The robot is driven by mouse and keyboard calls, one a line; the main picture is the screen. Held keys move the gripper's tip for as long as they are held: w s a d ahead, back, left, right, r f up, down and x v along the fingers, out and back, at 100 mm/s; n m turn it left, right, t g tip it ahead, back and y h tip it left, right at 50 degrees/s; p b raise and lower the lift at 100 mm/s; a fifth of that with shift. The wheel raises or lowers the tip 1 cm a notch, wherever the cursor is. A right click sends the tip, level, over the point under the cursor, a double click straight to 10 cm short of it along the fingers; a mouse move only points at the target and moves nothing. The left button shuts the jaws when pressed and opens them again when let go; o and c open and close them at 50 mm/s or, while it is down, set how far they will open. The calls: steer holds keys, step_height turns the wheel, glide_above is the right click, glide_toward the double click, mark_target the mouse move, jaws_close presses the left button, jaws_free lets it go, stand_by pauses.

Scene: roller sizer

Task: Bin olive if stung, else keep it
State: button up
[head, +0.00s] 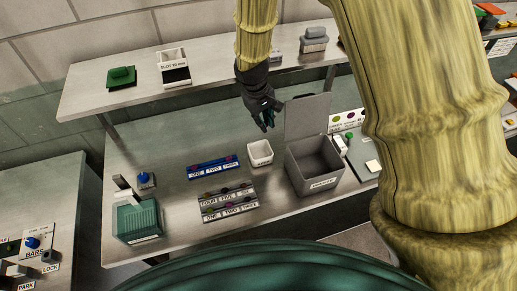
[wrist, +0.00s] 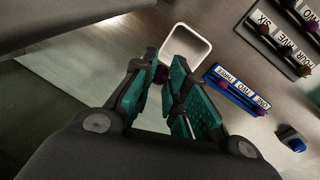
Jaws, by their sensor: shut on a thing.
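My gripper (head: 268,124) hangs above the back of the steel table, behind the small white tub (head: 260,153). In the wrist view my gripper (wrist: 164,92) is shut on a dark purple olive (wrist: 161,73), mostly hidden by the fingers. I cannot tell whether its skin has a sting mark. The white tub (wrist: 206,44) shows just beyond the fingertips; the part of its inside that I see looks empty. A grey bin (head: 318,182) with its lid raised stands right of the tub; its label is too small to read surely.
Grey racks (head: 228,202) in front hold several more. A green ribbed box (head: 138,221) stands at left. A dotted sign (head: 346,120) stands behind the bin. A shelf (head: 215,73) runs along the back.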

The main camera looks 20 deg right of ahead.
steer(key=f+b, duration=0.2)
steer(key=f, duration=0.1)
steer(key=f+b, duration=0.1)
steer(key=f, duration=0.1)
steer(key=shift+s+a+f+b, duration=0.15)
steer(key=shift+s+b, duration=0.2)
steer(key=o, duration=0.7)
steer(key=shift+w+f, duration=0.1)
steer(key=shift+w, duration=0.05)
steer(key=shift+s, duration=0.2)
steer(key=shift+w, duration=0.1)
steer(key=r, duration=0.4)
steer(key=a+r, duration=0.1)
steer(key=r, duration=0.3)
steer(key=s+a+r, duration=0.1)
steer(key=r, duration=0.3)
steer(key=shift+a, duration=0.1)
